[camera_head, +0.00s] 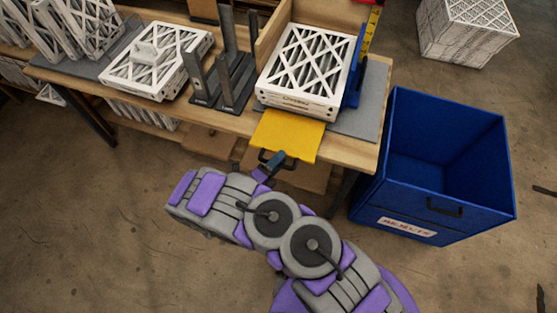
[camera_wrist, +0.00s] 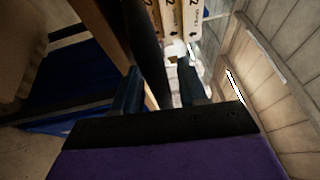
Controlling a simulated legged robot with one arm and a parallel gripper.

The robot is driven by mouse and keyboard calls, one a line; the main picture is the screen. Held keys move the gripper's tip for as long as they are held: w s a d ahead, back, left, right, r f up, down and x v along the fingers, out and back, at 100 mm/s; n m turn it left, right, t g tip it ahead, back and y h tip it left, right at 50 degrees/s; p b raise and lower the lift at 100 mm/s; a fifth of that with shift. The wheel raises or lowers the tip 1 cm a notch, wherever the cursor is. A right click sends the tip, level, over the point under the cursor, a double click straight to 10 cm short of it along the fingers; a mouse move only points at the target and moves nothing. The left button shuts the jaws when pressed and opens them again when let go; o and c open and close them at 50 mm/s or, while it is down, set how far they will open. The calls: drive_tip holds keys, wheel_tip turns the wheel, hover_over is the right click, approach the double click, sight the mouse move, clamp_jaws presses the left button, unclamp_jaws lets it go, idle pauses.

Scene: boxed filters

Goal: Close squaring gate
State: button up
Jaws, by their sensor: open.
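The yellow squaring gate (camera_head: 287,135) slopes down and out from the table's front edge, below a white boxed filter (camera_head: 305,75). Its black handle (camera_head: 274,160) is on its lower edge. My gripper (camera_head: 270,168) is at this handle, with its fingers partly hidden. In the wrist view my gripper (camera_wrist: 158,70) has its two fingers apart. A dark bar (camera_wrist: 145,45), which looks like the handle, runs between them. I cannot tell whether a finger touches it. The filter shows its lattice face upward and sits beside a blue upright plate (camera_head: 355,72).
An open blue bin (camera_head: 490,190) stands on the floor right of the wooden table (camera_head: 355,155). A dark metal stand (camera_head: 232,85) and another filter (camera_head: 150,75) are to the left. A boxed stack (camera_head: 465,35) is at the back right. Floor in front is clear.

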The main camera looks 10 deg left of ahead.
drive_tip(key=shift+w+d, duration=0.1)
drive_tip(key=shift+w, duration=0.05)
drive_tip(key=shift+r, duration=0.1)
clamp_jaws()
idle(0.4)
